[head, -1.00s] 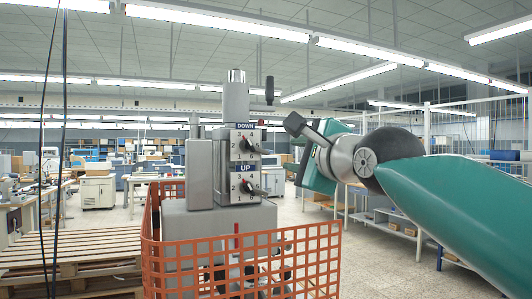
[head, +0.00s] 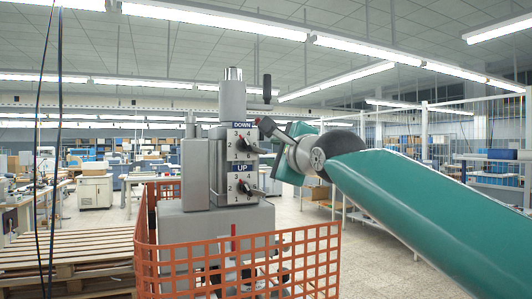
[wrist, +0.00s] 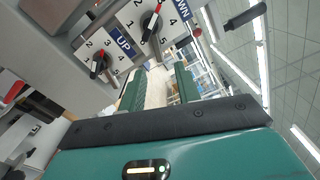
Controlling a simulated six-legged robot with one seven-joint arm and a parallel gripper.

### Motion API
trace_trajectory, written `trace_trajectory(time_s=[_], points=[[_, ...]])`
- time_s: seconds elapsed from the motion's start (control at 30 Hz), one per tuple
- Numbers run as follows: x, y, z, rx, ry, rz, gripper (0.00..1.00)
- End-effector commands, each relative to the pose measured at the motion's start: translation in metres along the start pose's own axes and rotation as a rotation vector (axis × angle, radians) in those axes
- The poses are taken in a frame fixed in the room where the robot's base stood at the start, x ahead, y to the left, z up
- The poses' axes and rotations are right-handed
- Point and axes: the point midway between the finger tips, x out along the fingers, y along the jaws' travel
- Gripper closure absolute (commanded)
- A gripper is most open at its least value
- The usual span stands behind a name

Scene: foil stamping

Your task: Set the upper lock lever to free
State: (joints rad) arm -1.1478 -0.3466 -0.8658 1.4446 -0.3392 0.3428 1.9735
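The grey machine head (head: 197,172) carries a DOWN dial (head: 243,142) above an UP dial (head: 243,182). Each has a black pointer knob and numbers. In the wrist view the DOWN knob (wrist: 152,24) and UP knob (wrist: 98,64) have red tips. A black-handled lever (head: 267,89) sticks up beside the top column; a black handle also shows in the wrist view (wrist: 245,18). I cannot tell whether it is the upper lock lever; no "free" marking is legible. My gripper (wrist: 161,88) is open and empty, its green fingers apart, right of the dials. My wrist partly covers the space beside them.
An orange mesh guard (head: 240,262) surrounds the machine's lower front. Wooden pallets (head: 75,262) lie at left, with black cables hanging above. White racks (head: 425,150) stand at right. Open floor lies behind the machine.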

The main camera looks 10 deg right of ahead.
Motion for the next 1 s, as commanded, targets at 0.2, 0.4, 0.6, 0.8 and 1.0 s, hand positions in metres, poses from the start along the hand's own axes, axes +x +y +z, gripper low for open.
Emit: trace_trajectory(time_s=[0.2,0.4,0.6,0.8,1.0], points=[[0.019,0.001,0.002,-0.001,-0.003,0.002,0.67],[0.032,0.001,0.002,0.001,-0.003,0.002,0.67],[0.043,0.001,0.001,0.001,-0.003,0.002,0.67],[0.05,0.001,0.001,-0.001,-0.001,0.001,0.67],[0.051,0.001,0.0,-0.001,0.0,0.001,0.67]])
